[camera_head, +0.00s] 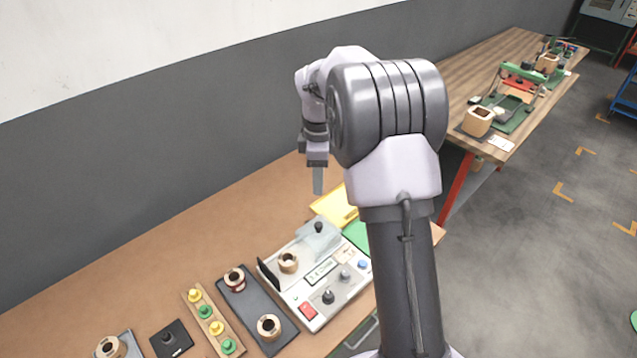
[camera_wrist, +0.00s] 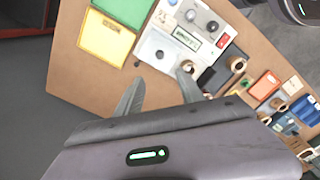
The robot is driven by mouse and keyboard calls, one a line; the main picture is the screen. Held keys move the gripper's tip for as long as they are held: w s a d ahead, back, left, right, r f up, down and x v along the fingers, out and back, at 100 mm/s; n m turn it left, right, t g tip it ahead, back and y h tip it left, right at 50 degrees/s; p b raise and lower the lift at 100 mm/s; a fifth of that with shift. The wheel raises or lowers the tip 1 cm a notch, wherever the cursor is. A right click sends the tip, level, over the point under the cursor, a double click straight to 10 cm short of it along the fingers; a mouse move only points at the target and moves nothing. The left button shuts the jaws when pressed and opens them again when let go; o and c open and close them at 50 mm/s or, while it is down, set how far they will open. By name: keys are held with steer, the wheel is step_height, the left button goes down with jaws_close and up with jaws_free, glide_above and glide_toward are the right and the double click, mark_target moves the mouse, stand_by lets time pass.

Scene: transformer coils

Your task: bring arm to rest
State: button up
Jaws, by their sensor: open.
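My gripper (camera_head: 317,180) hangs above the brown workbench (camera_head: 190,245) at the side of my arm, pointing down. In the wrist view its two fingers (camera_wrist: 160,92) are spread apart with nothing between them. Below it in the wrist view lies the white test device (camera_wrist: 165,50) with a display and knobs; the device also shows in the head view (camera_head: 345,298). A wound coil (camera_head: 288,262) sits on the device. The gripper is clear of the bench and the things on it. My arm hides part of the bench's right end.
A dark tray (camera_head: 254,308) holds two coils beside a wooden strip (camera_head: 213,326) of yellow and green pegs. A yellow tray (camera_head: 332,206) and green tray (camera_head: 356,236) lie beyond the device. A second table (camera_head: 478,80) with green fixtures stands right. Bare bench lies along the wall.

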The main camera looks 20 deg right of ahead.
stand_by(0.3)
steer(key=s+a+r+m+t+b, duration=0.2)
steer(key=s+a+r+m+b, duration=0.25)
steer(key=s+a+r, duration=0.3)
steer(key=s+a+f+m+t+b, duration=0.1)
steer(key=s+a+m, duration=0.1)
steer(key=s+m, duration=0.2)
steer(key=s+a+f+m+t+y+b, duration=0.1)
steer(key=s+a+m+b, duration=0.1)
steer(key=s, duration=0.8)
steer(key=s+a+f+m+t+y+b, duration=0.1)
steer(key=s+a+f+m+b, duration=0.1)
steer(key=s+a+m, duration=0.2)
steer(key=s+m, duration=0.2)
steer(key=s, duration=0.1)
steer(key=shift+s+a+t, duration=0.15)
steer(key=shift+s+t, duration=0.2)
steer(key=shift+t, duration=0.05)
steer(key=shift+m, duration=0.25)
